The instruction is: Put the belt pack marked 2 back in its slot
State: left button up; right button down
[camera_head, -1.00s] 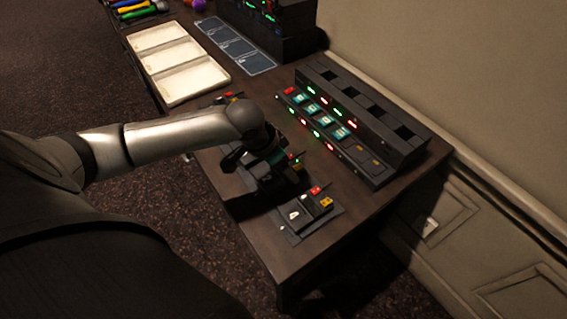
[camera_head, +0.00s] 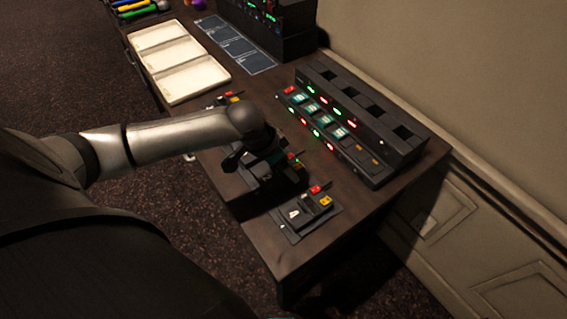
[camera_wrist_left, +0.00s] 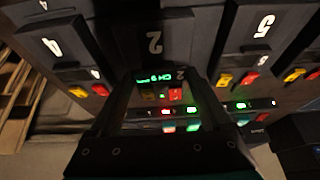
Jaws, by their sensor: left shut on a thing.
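The belt pack marked 2 (camera_wrist_left: 178,76), with a lit green display, is between the fingers of my left gripper (camera_wrist_left: 160,108), which is shut on it. A dark slot plate with a large 2 (camera_wrist_left: 155,42) lies directly beyond the pack in the wrist view. I cannot tell whether the pack touches the slot or is seated in it. In the head view my left gripper (camera_head: 268,168) is low over the row of dark holders near the desk's front edge, and my arm hides part of it. My right gripper is not in view.
A black rack (camera_head: 400,137) with lit indicators stands behind. White trays (camera_head: 180,65) are at the far left of the desk (camera_head: 372,212).

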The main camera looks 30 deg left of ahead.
pick_arm(q)
jog(key=shift+p, duration=0.35)
jog(key=shift+f, duration=0.6)
dwell(0.6)
jog(key=o, duration=1.3)
jog(key=shift+r, duration=0.15)
jog(key=shift+r+p, duration=3.4)
jog(key=shift+p, duration=1.05)
